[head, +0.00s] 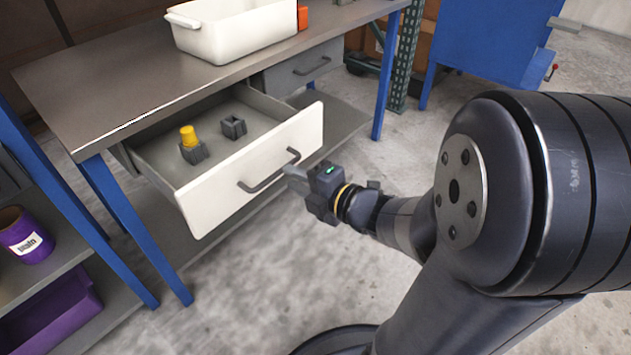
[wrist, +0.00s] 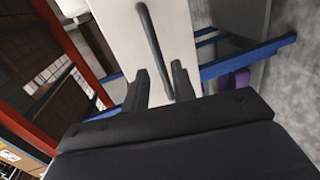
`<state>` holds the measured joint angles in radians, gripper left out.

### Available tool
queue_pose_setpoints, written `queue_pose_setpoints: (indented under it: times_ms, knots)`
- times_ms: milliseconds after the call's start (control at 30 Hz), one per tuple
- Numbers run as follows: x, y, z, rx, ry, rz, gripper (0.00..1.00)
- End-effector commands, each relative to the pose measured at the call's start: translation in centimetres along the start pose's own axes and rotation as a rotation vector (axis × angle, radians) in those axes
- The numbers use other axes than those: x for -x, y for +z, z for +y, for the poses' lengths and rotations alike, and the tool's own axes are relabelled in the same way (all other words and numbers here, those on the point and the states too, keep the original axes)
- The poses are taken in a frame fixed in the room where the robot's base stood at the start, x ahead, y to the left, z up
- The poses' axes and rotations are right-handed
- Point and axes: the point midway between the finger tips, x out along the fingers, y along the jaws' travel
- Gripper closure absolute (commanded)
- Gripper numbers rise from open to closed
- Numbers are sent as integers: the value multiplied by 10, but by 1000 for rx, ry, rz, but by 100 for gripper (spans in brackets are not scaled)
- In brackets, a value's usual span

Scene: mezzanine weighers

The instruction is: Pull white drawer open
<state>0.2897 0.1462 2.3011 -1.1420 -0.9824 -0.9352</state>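The white drawer (head: 216,202) under the grey workbench is pulled well out, with its interior showing. Its dark bar handle (head: 268,180) runs across the white front. My gripper (head: 292,172) is at the right end of this handle, in front of the drawer. In the wrist view the two fingers of my gripper (wrist: 160,85) stand apart, with the handle (wrist: 154,45) running between them and gaps beside it. The white front (wrist: 178,35) fills the upper middle there. Contact between fingers and handle cannot be made out.
The drawer holds a grey block with a yellow cylinder (head: 188,135) and an empty grey block (head: 233,126). A white bin (head: 240,28) stands on the workbench (head: 110,95). A grey drawer (head: 305,66) beside it is shut. Blue legs flank the bench; the floor in front is clear.

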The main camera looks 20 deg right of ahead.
Motion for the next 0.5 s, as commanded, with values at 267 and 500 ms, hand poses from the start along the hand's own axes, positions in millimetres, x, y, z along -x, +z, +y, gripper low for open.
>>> queue_pose_setpoints:
  times_ms: [267, 500]
  knots:
    - [38, 1, 2, 1, 0, -5, 75]
    - [52, 0, 0, 0, -1, -2, 75]
